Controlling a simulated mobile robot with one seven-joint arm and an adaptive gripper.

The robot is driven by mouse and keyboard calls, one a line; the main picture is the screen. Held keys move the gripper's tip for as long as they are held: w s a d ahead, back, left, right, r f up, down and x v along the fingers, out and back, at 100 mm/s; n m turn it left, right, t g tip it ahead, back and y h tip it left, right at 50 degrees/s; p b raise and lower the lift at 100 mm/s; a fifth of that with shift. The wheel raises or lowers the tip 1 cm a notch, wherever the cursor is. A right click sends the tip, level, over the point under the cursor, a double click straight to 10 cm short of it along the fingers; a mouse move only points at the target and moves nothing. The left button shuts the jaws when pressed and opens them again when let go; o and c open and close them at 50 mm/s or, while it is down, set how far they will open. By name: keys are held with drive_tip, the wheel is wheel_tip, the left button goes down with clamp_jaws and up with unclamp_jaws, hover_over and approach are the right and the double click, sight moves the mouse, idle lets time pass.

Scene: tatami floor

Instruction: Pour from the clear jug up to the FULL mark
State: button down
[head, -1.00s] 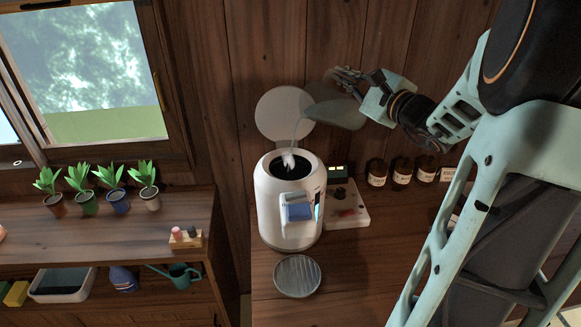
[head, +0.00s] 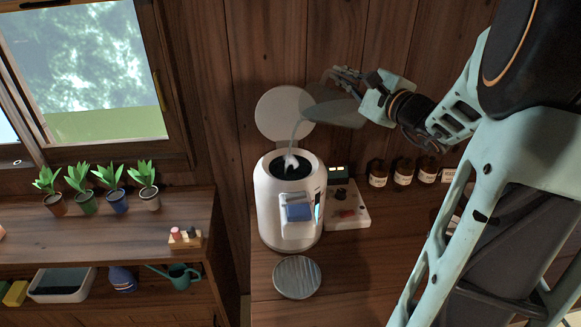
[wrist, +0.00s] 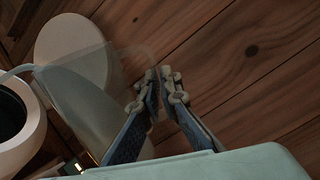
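The clear jug (head: 334,110) is tilted to the left above the white machine, and a thin pale stream (head: 294,137) runs from its lip into the open tank. My gripper (head: 347,76) is at the jug's right end, shut on its handle. In the wrist view the see-through jug (wrist: 95,85) lies left of my gripper (wrist: 159,82), whose fingers are close together. The white machine (head: 290,218) stands upright with its round lid (head: 284,114) raised behind. I cannot make out a FULL mark.
A control box (head: 347,213) stands right of the machine, with several brown bottles (head: 403,173) beyond. A round ridged plate (head: 297,277) lies in front. A shelf with potted plants (head: 117,201) stands left across a gap.

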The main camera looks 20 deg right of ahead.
drive_tip(key=shift+s+a+n+b, duration=0.15)
drive_tip(key=shift+a+n+b, duration=0.3)
drive_tip(key=shift+a+n, duration=0.2)
idle(2.4)
